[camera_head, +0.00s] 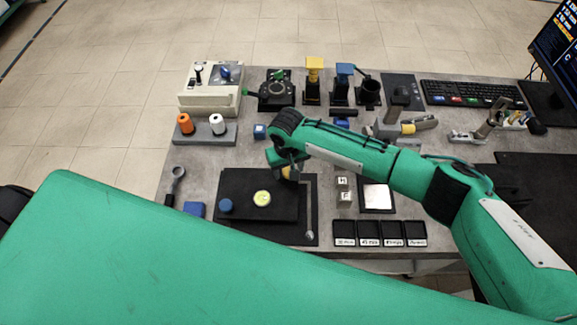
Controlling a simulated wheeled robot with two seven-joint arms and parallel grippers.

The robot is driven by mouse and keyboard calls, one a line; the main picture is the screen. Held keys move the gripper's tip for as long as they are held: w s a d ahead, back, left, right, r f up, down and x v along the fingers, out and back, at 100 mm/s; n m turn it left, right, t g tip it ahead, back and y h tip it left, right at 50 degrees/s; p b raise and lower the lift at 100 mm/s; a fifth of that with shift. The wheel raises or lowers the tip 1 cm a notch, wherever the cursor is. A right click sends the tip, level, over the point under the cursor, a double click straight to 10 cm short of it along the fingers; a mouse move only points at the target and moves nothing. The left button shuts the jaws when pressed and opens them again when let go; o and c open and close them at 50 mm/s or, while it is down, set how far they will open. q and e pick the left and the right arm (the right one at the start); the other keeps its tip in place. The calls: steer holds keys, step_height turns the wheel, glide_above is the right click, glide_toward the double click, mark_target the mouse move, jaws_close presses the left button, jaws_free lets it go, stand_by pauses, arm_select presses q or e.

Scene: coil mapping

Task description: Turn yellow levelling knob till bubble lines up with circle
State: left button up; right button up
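A black levelling plate (245,185) lies on the grey table. A round yellow-green bubble level (262,198) sits on it; the bubble is too small to place against the circle. A blue knob (225,205) stands at the plate's left front. The yellow knob (290,174) shows only partly at the plate's right back, under my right gripper (287,170). That gripper points down at the yellow knob, with dark fingers beside it. My own arm hides the fingers' gap, so I cannot tell whether they grip. My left gripper is out of view; a large green part of mine covers the lower left.
Four black trays (380,233) stand right of the plate, near two small lettered blocks (344,190) and a silver square pad (377,197). A spool stand (205,132) and a beige device (210,90) are at the back left. A keyboard (470,93) lies back right.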

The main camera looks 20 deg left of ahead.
steer(key=shift+c, duration=0.3)
steer(key=c, duration=0.9)
steer(key=shift+c, duration=0.2)
steer(key=shift+n, duration=0.3)
steer(key=n, duration=0.4)
steer(key=shift+n, duration=0.3)
steer(key=n, duration=0.5)
steer(key=shift+w+b, duration=0.1)
steer(key=shift+b, duration=0.25)
steer(key=n, duration=0.5)
steer(key=shift+w+a+r+n+b, duration=0.1)
steer(key=shift+n+b, duration=0.3)
steer(key=n+b, duration=0.1)
steer(key=n, duration=0.4)
steer(key=shift+r, duration=0.15)
steer(key=shift+n, duration=0.3)
